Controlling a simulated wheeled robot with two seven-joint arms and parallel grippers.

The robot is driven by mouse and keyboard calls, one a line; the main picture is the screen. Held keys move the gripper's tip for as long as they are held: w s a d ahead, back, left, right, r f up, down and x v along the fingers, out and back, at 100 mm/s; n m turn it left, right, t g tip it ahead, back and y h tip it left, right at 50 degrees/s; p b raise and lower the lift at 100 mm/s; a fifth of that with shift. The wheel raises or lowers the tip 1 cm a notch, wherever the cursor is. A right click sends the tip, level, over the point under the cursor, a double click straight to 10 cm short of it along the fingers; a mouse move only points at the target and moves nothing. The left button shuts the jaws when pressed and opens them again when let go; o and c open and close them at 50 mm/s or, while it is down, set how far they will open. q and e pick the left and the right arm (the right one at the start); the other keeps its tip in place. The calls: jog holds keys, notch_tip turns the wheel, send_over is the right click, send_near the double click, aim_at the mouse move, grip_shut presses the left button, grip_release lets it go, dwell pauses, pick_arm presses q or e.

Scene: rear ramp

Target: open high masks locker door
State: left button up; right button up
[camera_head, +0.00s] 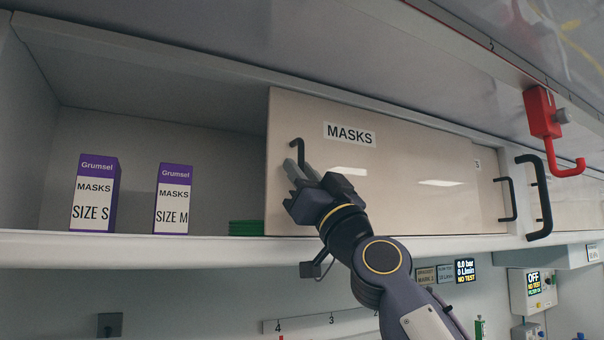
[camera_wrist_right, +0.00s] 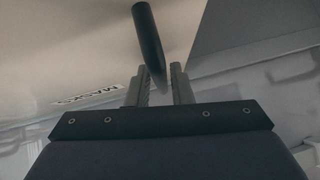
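The beige masks locker door (camera_head: 400,180) carries a MASKS label and covers the middle of the high locker. The left part of the locker (camera_head: 180,130) is uncovered. A dark bar handle (camera_head: 298,150) sits near the door's left edge. My right gripper (camera_head: 296,170) is at this handle, its fingers overlapping the handle's lower part. In the right wrist view the handle (camera_wrist_right: 149,40) reaches down to the gap between the two fingers (camera_wrist_right: 161,85), which are apart. I cannot tell whether they touch it. My left gripper is not in view.
A Size S masks box (camera_head: 95,195), a Size M masks box (camera_head: 173,200) and a green stack (camera_head: 246,228) stand in the uncovered part. To the right are more dark handles (camera_head: 540,200) and a red hook (camera_head: 555,140). The shelf edge (camera_head: 140,248) runs below.

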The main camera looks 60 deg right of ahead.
jog(key=b+v, duration=0.3)
jog(key=v, duration=0.5)
jog(key=shift+b, duration=0.4)
jog(key=shift+w, duration=0.1)
